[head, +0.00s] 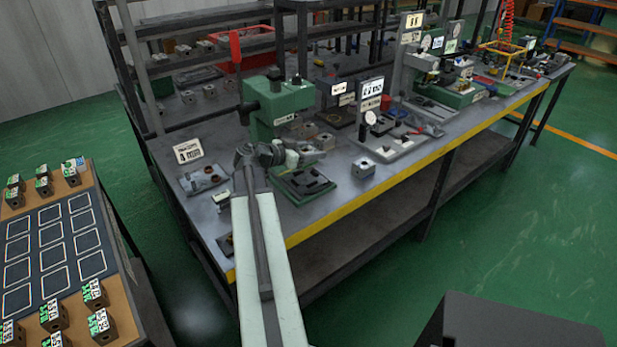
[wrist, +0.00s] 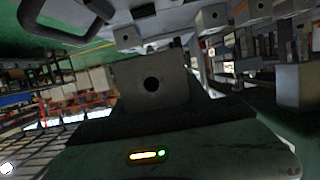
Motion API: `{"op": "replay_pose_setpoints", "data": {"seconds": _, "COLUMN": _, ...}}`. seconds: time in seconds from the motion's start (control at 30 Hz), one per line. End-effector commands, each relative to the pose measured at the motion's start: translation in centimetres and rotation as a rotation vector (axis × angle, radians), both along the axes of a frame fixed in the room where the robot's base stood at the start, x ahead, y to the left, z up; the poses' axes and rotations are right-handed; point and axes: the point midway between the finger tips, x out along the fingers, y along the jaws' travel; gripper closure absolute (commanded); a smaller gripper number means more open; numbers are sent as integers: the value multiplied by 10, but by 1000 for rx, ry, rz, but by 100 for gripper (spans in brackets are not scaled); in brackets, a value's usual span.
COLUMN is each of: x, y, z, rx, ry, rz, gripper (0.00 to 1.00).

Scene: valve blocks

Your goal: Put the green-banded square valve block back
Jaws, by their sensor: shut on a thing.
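My gripper (head: 268,155) is at the end of my outstretched arm, over the near left part of the workbench, just in front of the green press. In the wrist view a grey square block (wrist: 152,86) with a round dark hole sits in the middle, close to the camera, and my gripper is shut on it. No green band shows on its visible face. In the head view the block is mostly hidden by my gripper and too small to make out.
The green press (head: 282,108) stands right behind my gripper, with a dark green base plate (head: 302,184) below. A side table (head: 140,318) at left carries several green-labelled blocks (head: 94,293) and outlined empty squares.

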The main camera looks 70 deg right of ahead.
Motion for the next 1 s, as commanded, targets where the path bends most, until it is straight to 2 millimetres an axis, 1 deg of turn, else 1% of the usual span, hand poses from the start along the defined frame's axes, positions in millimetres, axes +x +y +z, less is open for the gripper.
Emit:
{"op": "replay_pose_setpoints", "data": {"seconds": 0.03, "x": 0, "y": 0, "z": -18, "rx": -1, "ry": 1, "rz": 0, "gripper": 100}}
{"op": "replay_pose_setpoints", "data": {"seconds": 0.1, "x": 0, "y": 0, "z": -21, "rx": -1, "ry": 1, "rz": 0, "gripper": 100}}
{"op": "replay_pose_setpoints", "data": {"seconds": 0.2, "x": 0, "y": 0, "z": -19, "rx": -1, "ry": 1, "rz": 0, "gripper": 100}}
{"op": "replay_pose_setpoints", "data": {"seconds": 0.27, "x": 0, "y": 0, "z": -23, "rx": -1, "ry": 1, "rz": 0, "gripper": 100}}
{"op": "replay_pose_setpoints", "data": {"seconds": 0.5, "x": 0, "y": 0, "z": -65, "rx": -1, "ry": 1, "rz": 0, "gripper": 100}}
{"op": "replay_pose_setpoints", "data": {"seconds": 0.57, "x": 0, "y": 0, "z": -67, "rx": -1, "ry": 1, "rz": 0, "gripper": 100}}
{"op": "replay_pose_setpoints", "data": {"seconds": 0.77, "x": 0, "y": 0, "z": -62, "rx": -1, "ry": 1, "rz": 0, "gripper": 100}}
{"op": "replay_pose_setpoints", "data": {"seconds": 0.97, "x": 0, "y": 0, "z": -68, "rx": -1, "ry": 1, "rz": 0, "gripper": 100}}
{"op": "replay_pose_setpoints", "data": {"seconds": 1.0, "x": 0, "y": 0, "z": -67, "rx": 0, "ry": 0, "rz": 0, "gripper": 36}}
